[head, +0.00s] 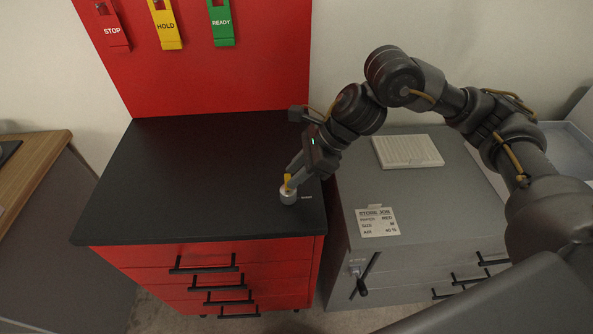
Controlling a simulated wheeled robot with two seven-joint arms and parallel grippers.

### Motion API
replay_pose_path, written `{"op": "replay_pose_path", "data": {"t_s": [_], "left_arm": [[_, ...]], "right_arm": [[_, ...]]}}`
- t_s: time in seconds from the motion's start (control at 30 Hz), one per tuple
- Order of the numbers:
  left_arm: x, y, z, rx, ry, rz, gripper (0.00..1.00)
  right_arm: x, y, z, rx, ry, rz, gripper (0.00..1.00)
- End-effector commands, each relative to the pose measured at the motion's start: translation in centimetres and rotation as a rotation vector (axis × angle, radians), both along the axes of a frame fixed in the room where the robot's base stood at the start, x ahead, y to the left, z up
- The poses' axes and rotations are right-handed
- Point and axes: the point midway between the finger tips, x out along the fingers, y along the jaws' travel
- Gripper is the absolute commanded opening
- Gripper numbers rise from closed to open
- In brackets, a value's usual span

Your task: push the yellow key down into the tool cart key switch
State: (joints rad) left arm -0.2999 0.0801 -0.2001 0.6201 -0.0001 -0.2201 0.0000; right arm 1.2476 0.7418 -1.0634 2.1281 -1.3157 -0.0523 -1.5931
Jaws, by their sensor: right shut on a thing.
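The yellow key (287,180) stands upright above the key switch (288,196), a small pale cylinder near the front right corner of the tool cart's black top (180,180). My right gripper (291,175) is shut on the key, coming down from the upper right. The key's lower end meets the top of the switch; how deep it sits is too small to tell. The fingers hide part of the key. My left gripper is not in the head view.
The red cart (210,266) has black drawer handles. Its red back panel (210,70) carries STOP, HOLD and READY tags. A grey cabinet (400,195) at the right bears a label card (377,222) and a white slatted block (407,151). The black top's left and middle are clear.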

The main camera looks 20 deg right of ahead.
Motion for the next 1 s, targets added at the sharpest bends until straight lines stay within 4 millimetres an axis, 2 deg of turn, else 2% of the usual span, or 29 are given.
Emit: {"op": "replay_pose_path", "data": {"t_s": [1.0], "left_arm": [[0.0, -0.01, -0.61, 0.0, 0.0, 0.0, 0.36]], "right_arm": [[0.04, 0.02, 0.05, 0.001, -0.002, 0.0, 0.08]]}}
